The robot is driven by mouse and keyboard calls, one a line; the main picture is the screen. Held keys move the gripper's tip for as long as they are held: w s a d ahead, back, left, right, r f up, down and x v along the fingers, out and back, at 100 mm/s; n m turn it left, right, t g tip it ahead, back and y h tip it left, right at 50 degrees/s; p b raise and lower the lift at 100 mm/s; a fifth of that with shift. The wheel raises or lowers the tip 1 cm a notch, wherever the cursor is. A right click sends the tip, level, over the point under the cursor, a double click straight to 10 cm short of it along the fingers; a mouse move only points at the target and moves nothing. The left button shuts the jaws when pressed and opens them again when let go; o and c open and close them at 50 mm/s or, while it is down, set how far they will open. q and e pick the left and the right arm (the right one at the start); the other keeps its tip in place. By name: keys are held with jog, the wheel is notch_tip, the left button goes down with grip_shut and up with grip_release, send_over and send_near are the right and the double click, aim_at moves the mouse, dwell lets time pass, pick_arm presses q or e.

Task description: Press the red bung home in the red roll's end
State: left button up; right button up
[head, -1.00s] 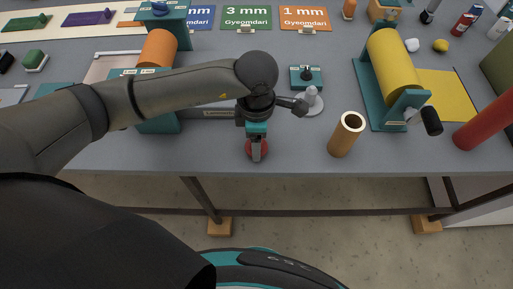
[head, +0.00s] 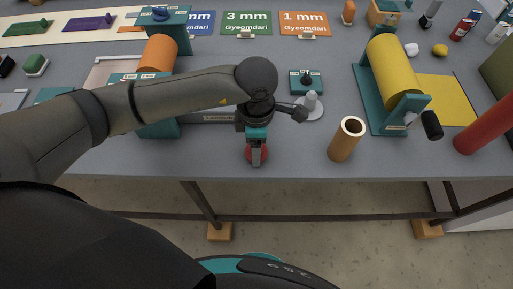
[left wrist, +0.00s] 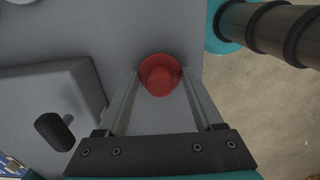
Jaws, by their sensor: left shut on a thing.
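The red bung (head: 249,154) is at the table's front edge in the head view, partly hidden by my left gripper (head: 257,160). In the left wrist view the bung (left wrist: 160,74) is round with a raised centre and sits between the fingertips of my left gripper (left wrist: 161,80), which is shut on it. I cannot tell whether the bung still touches the table. A red roll (head: 487,125) lies at the right edge of the head view, partly cut off. Its ends are not clearly seen. My right gripper is out of view.
A tan tube (head: 347,140) stands open end up right of my left gripper. Behind are a grey-white disc with a knob (head: 311,105) and a teal block (head: 306,85). A yellow roll (head: 393,65) rests in a teal stand. The table's front edge (head: 300,177) is close.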

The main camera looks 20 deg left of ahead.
pick_arm(q)
jog(key=c, duration=0.8)
jog(key=shift+r, duration=0.1)
jog(key=shift+r+p, duration=0.6)
jog(key=shift+r, duration=0.15)
jog(key=shift+r, duration=0.15)
